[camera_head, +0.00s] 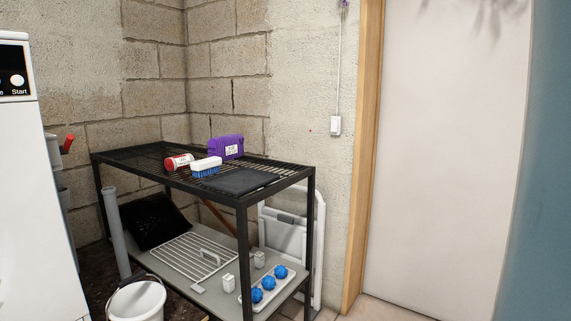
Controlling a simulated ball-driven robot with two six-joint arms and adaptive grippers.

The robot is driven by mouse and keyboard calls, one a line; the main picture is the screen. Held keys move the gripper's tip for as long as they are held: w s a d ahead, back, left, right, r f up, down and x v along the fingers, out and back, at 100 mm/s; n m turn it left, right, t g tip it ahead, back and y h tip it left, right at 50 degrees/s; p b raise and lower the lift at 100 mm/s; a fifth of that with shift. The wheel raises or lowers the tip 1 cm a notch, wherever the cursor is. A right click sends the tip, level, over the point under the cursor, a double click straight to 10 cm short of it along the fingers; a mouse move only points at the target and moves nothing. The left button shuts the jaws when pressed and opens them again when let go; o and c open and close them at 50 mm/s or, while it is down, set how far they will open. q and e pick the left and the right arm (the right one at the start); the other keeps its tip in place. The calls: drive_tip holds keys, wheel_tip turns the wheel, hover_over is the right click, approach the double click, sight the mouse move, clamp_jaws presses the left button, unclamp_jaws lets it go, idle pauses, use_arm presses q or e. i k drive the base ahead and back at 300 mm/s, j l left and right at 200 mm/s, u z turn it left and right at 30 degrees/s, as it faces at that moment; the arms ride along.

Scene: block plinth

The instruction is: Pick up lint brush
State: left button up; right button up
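A white brush with blue bristles (206,165) lies on the black wire top of a metal shelf rack (242,201), bristles facing down. Just left of it lies a red and white cylinder (179,161) on its side. I cannot tell for certain which of the two is the lint brush. Neither of my grippers is in view.
A purple box (226,147) and a dark flat pad (245,181) share the rack top. The lower shelf holds a wire grid (190,257) and a tray with blue balls (269,289). A white bucket (137,301) stands front left; a white door (445,150) is right.

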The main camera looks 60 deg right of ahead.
sight(206, 167)
drive_tip(key=z, duration=1.3)
drive_tip(key=u, duration=1.3)
drive_tip(key=z, duration=1.3)
drive_tip(key=i+l+z, duration=0.1)
drive_tip(key=i+l, duration=0.15)
drive_tip(key=i, duration=0.25)
drive_tip(key=i+l+z, duration=0.1)
drive_tip(key=i, duration=0.35)
drive_tip(key=l, duration=0.1)
